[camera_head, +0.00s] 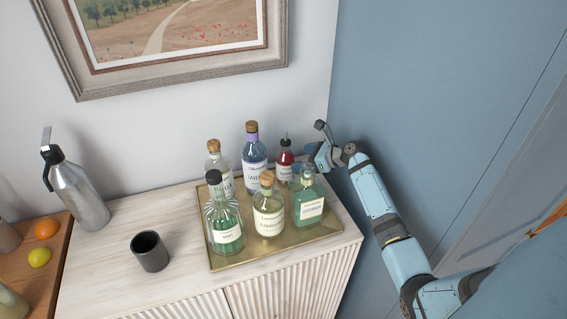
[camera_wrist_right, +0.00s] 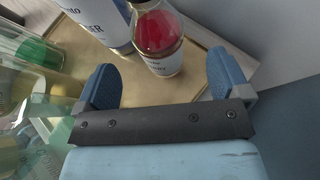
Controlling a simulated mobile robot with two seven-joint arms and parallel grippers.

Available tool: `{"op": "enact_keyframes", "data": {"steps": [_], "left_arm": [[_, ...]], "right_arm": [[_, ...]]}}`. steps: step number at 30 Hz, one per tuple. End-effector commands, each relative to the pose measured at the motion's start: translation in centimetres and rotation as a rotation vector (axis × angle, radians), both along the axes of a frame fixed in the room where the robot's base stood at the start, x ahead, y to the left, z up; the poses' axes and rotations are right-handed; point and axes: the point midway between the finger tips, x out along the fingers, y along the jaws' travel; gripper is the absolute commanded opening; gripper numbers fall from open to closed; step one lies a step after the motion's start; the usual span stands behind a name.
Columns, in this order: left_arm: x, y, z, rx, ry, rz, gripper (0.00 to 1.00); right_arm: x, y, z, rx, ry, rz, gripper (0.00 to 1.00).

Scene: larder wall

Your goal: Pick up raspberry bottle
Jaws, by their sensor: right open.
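The raspberry bottle (camera_head: 285,160) is the small one with red contents, a white label and a dark pourer top. It stands upright at the back right of the brass tray (camera_head: 228,263). In the right wrist view the red bottle (camera_wrist_right: 157,40) lies ahead of and between the two blue fingertips, apart from both. My right gripper (camera_head: 318,158) is open and empty, just right of the bottle, coming in from the right; it also shows in the right wrist view (camera_wrist_right: 160,80). My left gripper is not in view.
The lavender bottle (camera_head: 254,152) stands close left of the red bottle. A green bottle (camera_head: 307,200) stands in front of it, near my right gripper. Other bottles fill the tray's left and front. The blue wall (camera_head: 420,90) is close on the right. A dark cup (camera_head: 150,252) stands left.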

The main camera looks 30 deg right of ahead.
Motion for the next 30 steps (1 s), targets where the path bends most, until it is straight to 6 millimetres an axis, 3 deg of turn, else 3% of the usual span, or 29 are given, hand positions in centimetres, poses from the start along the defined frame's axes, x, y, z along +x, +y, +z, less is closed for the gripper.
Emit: {"op": "enact_keyframes", "data": {"steps": [16,26,30], "left_arm": [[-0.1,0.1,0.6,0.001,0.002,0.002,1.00],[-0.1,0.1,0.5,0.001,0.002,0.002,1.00],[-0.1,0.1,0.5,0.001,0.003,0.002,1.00]], "right_arm": [[5.0,3.1,-3.0,0.009,0.007,0.000,0.95],[5.5,3.5,-3.5,0.006,0.006,0.001,0.95],[5.5,3.5,-3.5,0.006,0.006,0.001,0.62]]}}
